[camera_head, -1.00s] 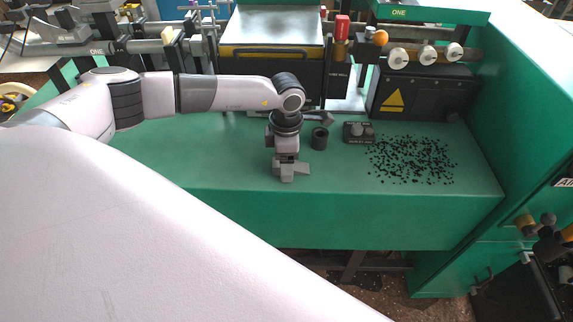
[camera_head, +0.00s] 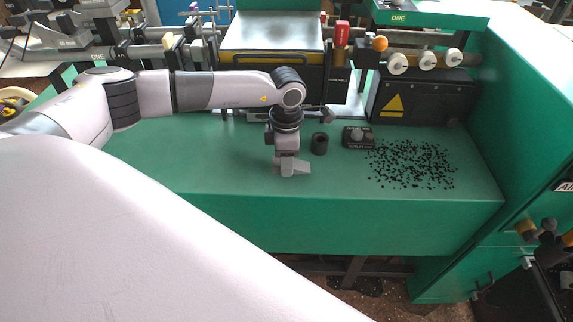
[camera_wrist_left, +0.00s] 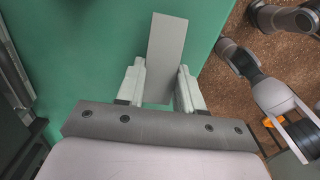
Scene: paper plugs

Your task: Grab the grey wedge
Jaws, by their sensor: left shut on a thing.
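The grey wedge (camera_wrist_left: 168,40) is a flat grey block between the fingers of my left gripper (camera_wrist_left: 160,88) in the left wrist view. Its far end sticks out beyond the fingertips over the green bench top. In the head view my left gripper (camera_head: 288,164) points down at the front part of the bench, shut on the wedge (camera_head: 299,169). The wedge is partly hidden by the fingers there. I cannot tell whether it touches the bench. My right gripper is not clearly in view.
On the green bench (camera_head: 215,180), a dark cylinder (camera_head: 319,144) and a small black box with a knob (camera_head: 357,138) stand right of the gripper. Scattered black bits (camera_head: 411,164) lie farther right. Machines line the back. The bench is clear to the left.

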